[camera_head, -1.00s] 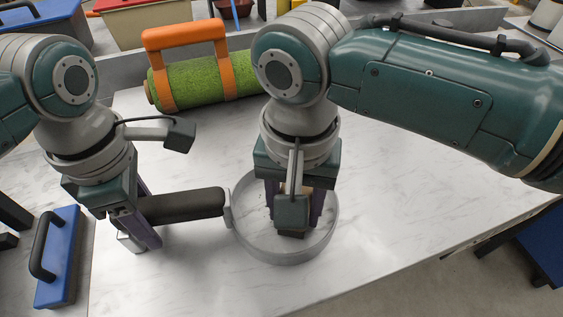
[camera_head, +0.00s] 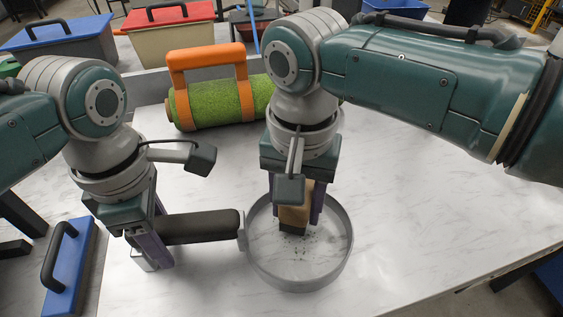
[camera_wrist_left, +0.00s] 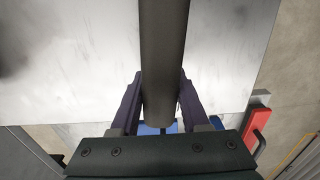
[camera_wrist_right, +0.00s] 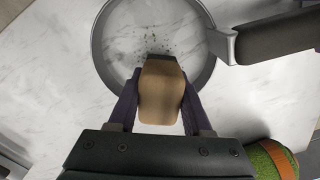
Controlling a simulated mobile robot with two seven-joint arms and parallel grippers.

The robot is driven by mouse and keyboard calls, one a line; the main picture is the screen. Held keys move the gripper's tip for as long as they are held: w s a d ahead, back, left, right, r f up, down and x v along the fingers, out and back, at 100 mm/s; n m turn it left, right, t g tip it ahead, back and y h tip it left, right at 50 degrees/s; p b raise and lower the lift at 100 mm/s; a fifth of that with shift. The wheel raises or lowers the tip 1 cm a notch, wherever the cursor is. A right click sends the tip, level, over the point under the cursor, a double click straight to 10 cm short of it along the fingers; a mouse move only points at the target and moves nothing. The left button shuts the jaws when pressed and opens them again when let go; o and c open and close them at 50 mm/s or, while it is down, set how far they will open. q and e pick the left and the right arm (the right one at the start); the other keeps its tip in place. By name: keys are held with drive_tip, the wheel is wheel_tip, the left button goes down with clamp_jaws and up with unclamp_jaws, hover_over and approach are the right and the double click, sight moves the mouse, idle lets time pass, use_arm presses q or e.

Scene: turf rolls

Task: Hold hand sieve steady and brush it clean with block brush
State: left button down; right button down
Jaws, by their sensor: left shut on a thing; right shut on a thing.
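The hand sieve (camera_head: 347,258) is a round grey hoop with a dark handle (camera_head: 200,226), low over the white marbled worktop. Dark specks lie inside its ring. My left gripper (camera_head: 160,256) is shut on the handle, which also fills the middle of the left wrist view (camera_wrist_left: 163,60). The block brush (camera_head: 293,216) has a tan wooden body and dark bristles. My right gripper (camera_head: 296,212) is shut on it and holds it upright inside the ring. In the right wrist view the brush (camera_wrist_right: 160,92) points at the specks. Whether the bristles touch the mesh, I cannot tell.
A green turf roll (camera_head: 215,103) in an orange carrier lies behind the arms. A blue float with a black handle (camera_head: 70,268) is at the left. Lidded bins, one blue (camera_head: 55,32) and one red (camera_head: 168,16), stand at the back. The worktop right of the sieve is clear.

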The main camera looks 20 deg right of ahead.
drive_tip(key=shift+r, duration=2.65)
drive_tip(key=shift+r, duration=1.55)
